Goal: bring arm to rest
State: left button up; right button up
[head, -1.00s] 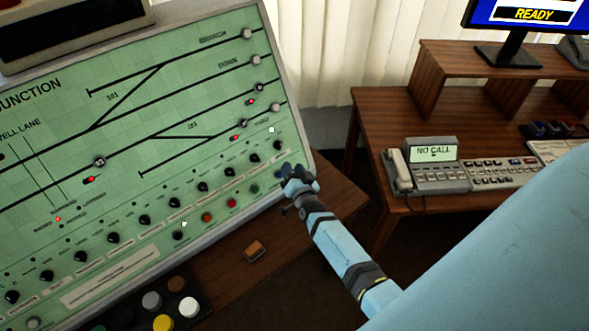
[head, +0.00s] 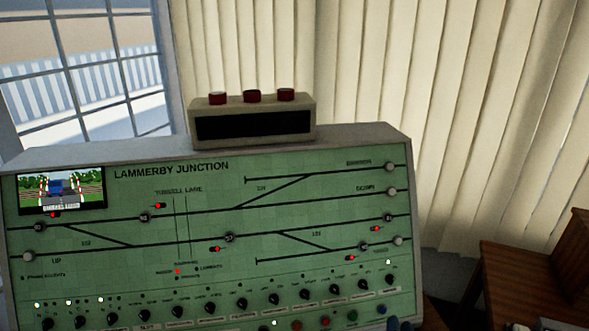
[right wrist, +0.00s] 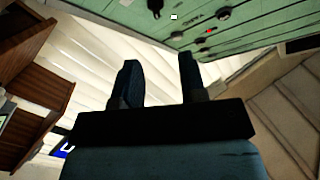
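In the right wrist view, my right gripper (right wrist: 158,62) is open, with its two dark fingers apart and nothing between them. Pale blinds show behind the fingers. The green panel's edge shows above them, and no contact with it is visible. In the head view, a small dark blue shape at the bottom edge, below the panel's right end, may be my right gripper or a panel button; I cannot tell which. My left gripper is in neither current view.
The green Lammerby Junction panel (head: 210,255) fills the lower head view, with several knobs along its lower part. A beige box (head: 252,121) with red domes stands on top. A wooden desk (head: 515,282) stands at right. Blinds (head: 450,120) hang behind.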

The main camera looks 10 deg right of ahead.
jog(key=s+a+n+g+y, duration=0.3)
jog(key=s+a+n, duration=0.2)
jog(key=s, duration=0.8)
jog(key=s+a+f+n+g+y, duration=0.1)
jog(key=s+a+n+g+y, duration=0.2)
jog(key=s, duration=1)
jog(key=a+n, duration=0.2)
jog(key=a, duration=0.3)
jog(key=shift+a, duration=0.35)
